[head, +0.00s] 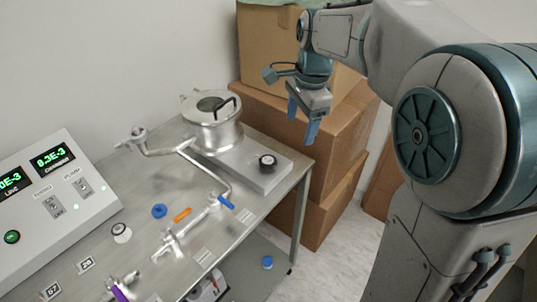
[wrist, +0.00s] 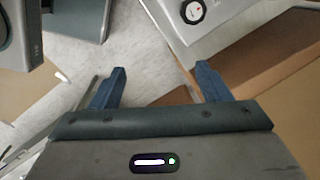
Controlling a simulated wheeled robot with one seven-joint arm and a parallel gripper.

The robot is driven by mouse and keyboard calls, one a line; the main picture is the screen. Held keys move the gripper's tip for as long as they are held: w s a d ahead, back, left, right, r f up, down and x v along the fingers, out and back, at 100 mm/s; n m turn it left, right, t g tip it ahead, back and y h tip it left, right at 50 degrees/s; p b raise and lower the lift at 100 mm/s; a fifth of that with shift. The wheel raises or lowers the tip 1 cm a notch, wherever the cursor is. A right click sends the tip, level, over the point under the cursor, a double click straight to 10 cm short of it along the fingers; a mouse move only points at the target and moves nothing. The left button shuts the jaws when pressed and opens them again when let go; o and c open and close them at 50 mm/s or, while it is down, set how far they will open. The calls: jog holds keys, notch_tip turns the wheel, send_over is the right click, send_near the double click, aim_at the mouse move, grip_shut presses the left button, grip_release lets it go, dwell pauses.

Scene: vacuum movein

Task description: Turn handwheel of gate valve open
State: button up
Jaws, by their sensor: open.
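The handwheel (head: 267,161) is a small black round knob with a pale face. In the wrist view the handwheel (wrist: 192,11) shows at the top, right of centre, on the valve body (wrist: 226,14). My gripper (head: 302,119) is raised to the right of the handwheel, apart from it, in front of the cardboard boxes. In the wrist view my gripper (wrist: 160,72) has its two blue fingers wide apart with nothing between them.
The metal chamber (head: 213,137) stands on the bench (head: 148,195), with pipes and blue, orange and purple handles to its left and front. A control panel (head: 55,195) with green displays is at the left. Cardboard boxes (head: 335,140) stand behind my gripper.

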aim_at(267, 160)
jog(key=w+a+f+m+h+b, duration=0.1)
jog(key=w+a+f+m+b, duration=0.1)
jog(key=w+a+f+m, duration=0.45)
jog(key=shift+n+g, duration=0.4)
jog(key=shift+n, duration=0.05)
jog(key=f, duration=0.7)
jog(key=a+f+p, duration=0.1)
jog(key=f, duration=0.3)
jog(key=shift+a+f, duration=0.1)
jog(key=shift+f, duration=0.1)
jog(key=shift+w, duration=0.1)
jog(key=c, duration=1)
